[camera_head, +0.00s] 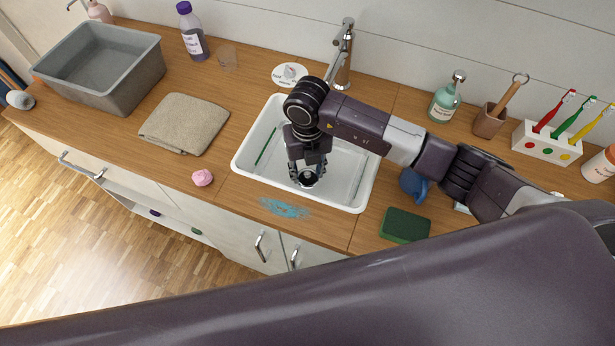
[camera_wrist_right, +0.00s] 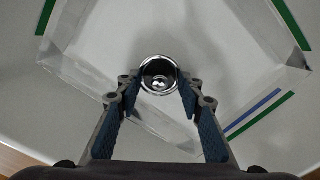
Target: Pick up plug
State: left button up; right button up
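A round chrome piece (camera_wrist_right: 158,76), which looks like the plug or drain fitting, lies on the sink floor and shows between my right fingertips in the wrist view. My right gripper (camera_wrist_right: 159,92) points down inside the white sink (camera_head: 243,160); its two blue-padded fingers are apart, one on each side of the chrome piece. I cannot tell whether they touch it. In the head view, the right gripper (camera_head: 307,178) mostly hides that spot. My left gripper is not in view.
A chrome faucet (camera_head: 343,50) and a white disc with a knob (camera_head: 289,75) stand behind the sink. A green sponge (camera_head: 405,225), pink lump (camera_head: 202,178) and folded cloth (camera_head: 184,123) lie around it. A grey tub (camera_head: 138,80) is at left.

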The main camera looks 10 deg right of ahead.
aim_at(308, 175)
grip_shut()
jog(key=shift+r, duration=0.1)
dwell(0.4)
notch_tip(308, 175, up, 20)
jog(key=b, duration=0.1)
jog(key=shift+b, duration=0.4)
